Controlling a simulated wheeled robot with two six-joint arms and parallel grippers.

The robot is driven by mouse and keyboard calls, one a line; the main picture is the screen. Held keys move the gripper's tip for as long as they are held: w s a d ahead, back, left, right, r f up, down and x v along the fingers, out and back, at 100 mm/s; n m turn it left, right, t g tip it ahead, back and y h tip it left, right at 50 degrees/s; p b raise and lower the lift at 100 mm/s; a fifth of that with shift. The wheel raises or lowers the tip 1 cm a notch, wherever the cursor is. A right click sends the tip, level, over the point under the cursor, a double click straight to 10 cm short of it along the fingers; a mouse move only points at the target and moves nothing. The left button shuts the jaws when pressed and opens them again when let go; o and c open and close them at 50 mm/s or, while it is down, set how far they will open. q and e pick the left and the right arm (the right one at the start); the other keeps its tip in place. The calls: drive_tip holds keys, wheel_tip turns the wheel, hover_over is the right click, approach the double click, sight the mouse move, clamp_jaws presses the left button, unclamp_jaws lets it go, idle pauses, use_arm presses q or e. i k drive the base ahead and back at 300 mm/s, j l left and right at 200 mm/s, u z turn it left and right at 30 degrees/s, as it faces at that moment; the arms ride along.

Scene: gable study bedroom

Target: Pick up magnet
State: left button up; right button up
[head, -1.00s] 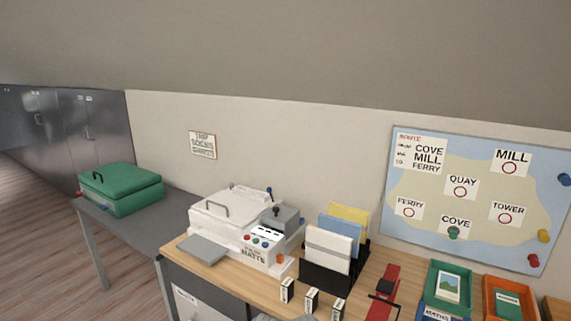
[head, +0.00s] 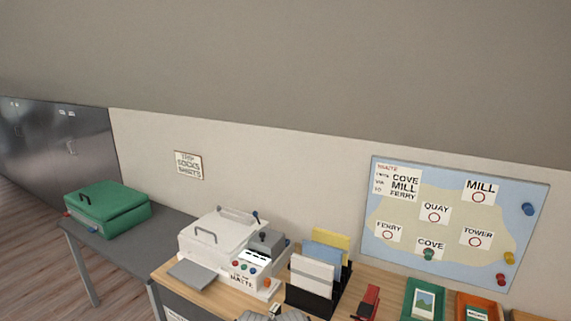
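The map board (head: 520,190) hangs on the wall at the right of the head view. A green magnet (head: 429,255) sits on the board at the COVE circle. A blue magnet (head: 528,209), a yellow magnet (head: 509,258) and a red magnet (head: 501,280) are along its right side. The MILL, QUAY, FERRY and TOWER circles look empty. A route card (head: 398,181) at the board's upper left reads COVE, MILL, FERRY. A grey shape at the bottom edge may be part of my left gripper; its fingers cannot be made out. My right gripper is not in view.
On the wooden desk (head: 236,302) below stand a white machine (head: 213,239), a black file rack (head: 311,300), a red stapler-like tool (head: 368,302), a green tray (head: 409,302) and an orange tray (head: 463,300). A green case (head: 107,208) lies on the grey side table (head: 151,243).

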sight(509, 256)
drive_tip(key=z, duration=1.6)
